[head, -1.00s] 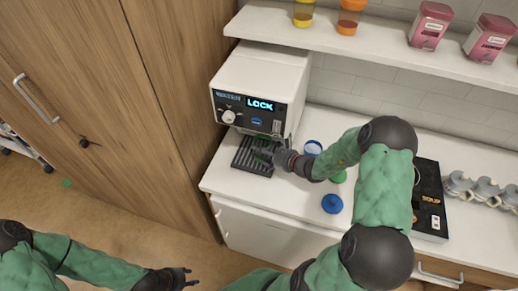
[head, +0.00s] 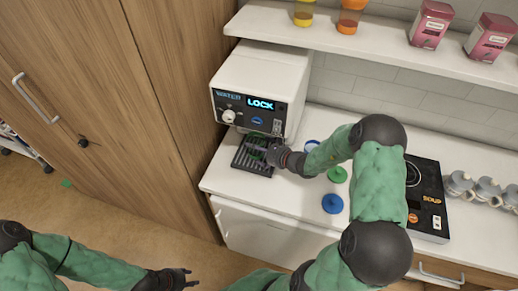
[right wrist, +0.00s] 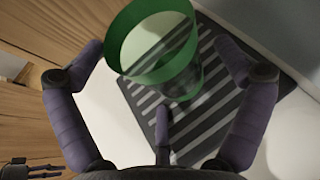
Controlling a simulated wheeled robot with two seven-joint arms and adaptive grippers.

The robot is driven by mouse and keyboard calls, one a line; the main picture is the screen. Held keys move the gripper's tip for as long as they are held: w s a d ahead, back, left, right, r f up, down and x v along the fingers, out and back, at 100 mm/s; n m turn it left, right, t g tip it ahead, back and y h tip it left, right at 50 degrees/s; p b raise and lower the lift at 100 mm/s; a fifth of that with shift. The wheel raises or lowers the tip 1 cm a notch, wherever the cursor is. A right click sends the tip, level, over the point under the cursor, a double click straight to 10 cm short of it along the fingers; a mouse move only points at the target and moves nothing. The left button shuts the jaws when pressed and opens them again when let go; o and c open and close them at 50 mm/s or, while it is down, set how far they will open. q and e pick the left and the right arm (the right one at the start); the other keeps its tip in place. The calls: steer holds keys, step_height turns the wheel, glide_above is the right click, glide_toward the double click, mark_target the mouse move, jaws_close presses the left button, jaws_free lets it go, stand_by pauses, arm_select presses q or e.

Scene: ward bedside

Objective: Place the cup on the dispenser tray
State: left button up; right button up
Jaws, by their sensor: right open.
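The green-rimmed clear cup (right wrist: 150,70) appears to stand on the dark slatted dispenser tray (right wrist: 215,125), seen from above in the right wrist view. My right gripper's (right wrist: 165,85) fingers are spread on both sides of the cup, with visible gaps. In the head view my right gripper (head: 262,147) reaches over the tray (head: 249,166) from the right and hides most of the cup. My left gripper (head: 185,278) is low in the head view, empty and apart from the counter, its fingers spread.
The white water dispenser (head: 262,75), its display reading LOCK, stands behind the tray. A blue lid (head: 332,203), a green lid (head: 337,174) and a partly hidden blue-rimmed item (head: 311,145) are to the right.

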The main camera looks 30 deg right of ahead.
steer(key=shift+r, duration=0.2)
steer(key=s+d, duration=0.1)
steer(key=s, duration=0.3)
steer(key=s+d+p, duration=0.1)
steer(key=s+d, duration=0.1)
steer(key=s, duration=0.3)
steer(key=s+d+r, duration=0.1)
steer(key=s, duration=0.4)
steer(key=shift+s+d, duration=0.1)
steer(key=shift+d, duration=0.05)
steer(key=shift+s, duration=0.1)
stand_by(0.8)
